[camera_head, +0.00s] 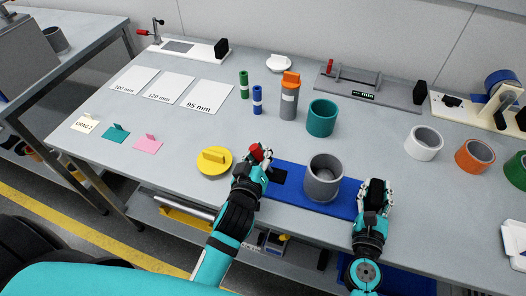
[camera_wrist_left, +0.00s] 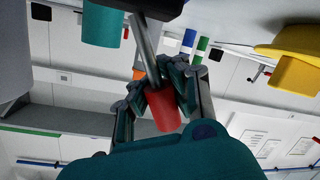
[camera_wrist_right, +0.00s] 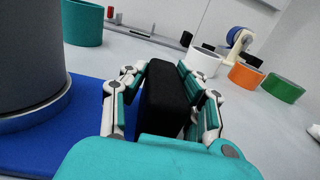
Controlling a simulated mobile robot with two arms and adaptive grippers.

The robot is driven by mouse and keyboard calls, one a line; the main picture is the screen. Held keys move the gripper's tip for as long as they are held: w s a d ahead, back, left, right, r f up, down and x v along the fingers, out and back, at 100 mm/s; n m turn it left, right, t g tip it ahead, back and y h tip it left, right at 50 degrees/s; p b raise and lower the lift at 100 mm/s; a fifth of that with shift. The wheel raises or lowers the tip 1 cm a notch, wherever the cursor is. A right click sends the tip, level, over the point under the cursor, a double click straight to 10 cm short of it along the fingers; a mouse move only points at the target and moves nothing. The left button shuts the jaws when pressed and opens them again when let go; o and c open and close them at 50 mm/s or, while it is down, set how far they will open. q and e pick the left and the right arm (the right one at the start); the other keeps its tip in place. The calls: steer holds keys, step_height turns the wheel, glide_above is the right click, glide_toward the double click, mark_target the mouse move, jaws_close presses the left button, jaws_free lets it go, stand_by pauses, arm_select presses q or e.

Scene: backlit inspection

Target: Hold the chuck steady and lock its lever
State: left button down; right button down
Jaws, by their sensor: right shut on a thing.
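The chuck has a flat blue base (camera_head: 290,198) with a grey cylinder (camera_head: 324,178) standing upright on it; the cylinder also shows at the left of the right wrist view (camera_wrist_right: 28,60). The lever is a metal rod with a red grip (camera_head: 258,151), at the base's left end. My left gripper (camera_head: 254,160) is at the red grip; in the left wrist view its fingers lie around the grip (camera_wrist_left: 162,112), but whether they press on it is unclear. My right gripper (camera_head: 375,192) is shut on a black block (camera_wrist_right: 164,98) at the base's right end.
A yellow disc with a handle (camera_head: 214,161) lies left of my left gripper. A teal ring (camera_head: 321,118) stands behind the chuck, with white (camera_head: 424,143) and orange (camera_head: 474,156) rings to the right. Coloured plugs and a grey gauge (camera_head: 370,88) stand further back.

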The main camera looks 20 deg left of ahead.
arm_select(q)
steer(key=shift+a+r, duration=0.1)
steer(key=c, duration=1.1)
jaws_free()
